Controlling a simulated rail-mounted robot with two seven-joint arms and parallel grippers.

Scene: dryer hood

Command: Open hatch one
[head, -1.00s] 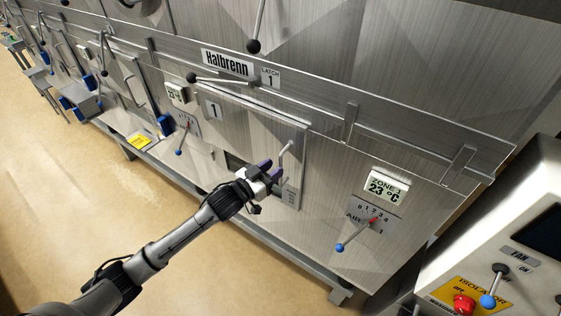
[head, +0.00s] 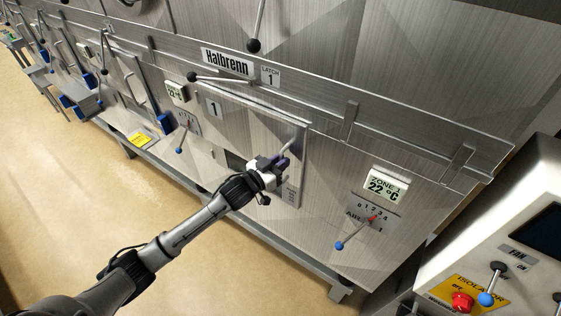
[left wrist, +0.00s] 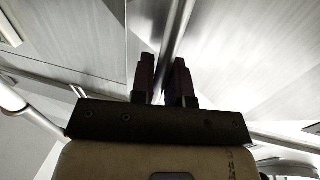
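Hatch one (head: 235,125) is a metal panel with a "1" label, set in the steel front of the dryer hood in the head view. It looks closed. Its bar handle (head: 287,147) is at its right side, and my left gripper (head: 277,164) is at the lower part of it. In the left wrist view the two dark fingers (left wrist: 164,80) stand close together on either side of the bar (left wrist: 175,35), with little gap. The contact itself is partly hidden. The latch 1 lever (head: 225,80) with a black knob lies along the hatch's top. My right gripper is out of view.
A zone display (head: 386,186) and an air lever with a blue knob (head: 339,246) are right of the hatch. A control box (head: 500,260) with a red button stands at lower right. The floor (head: 90,220) is clear.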

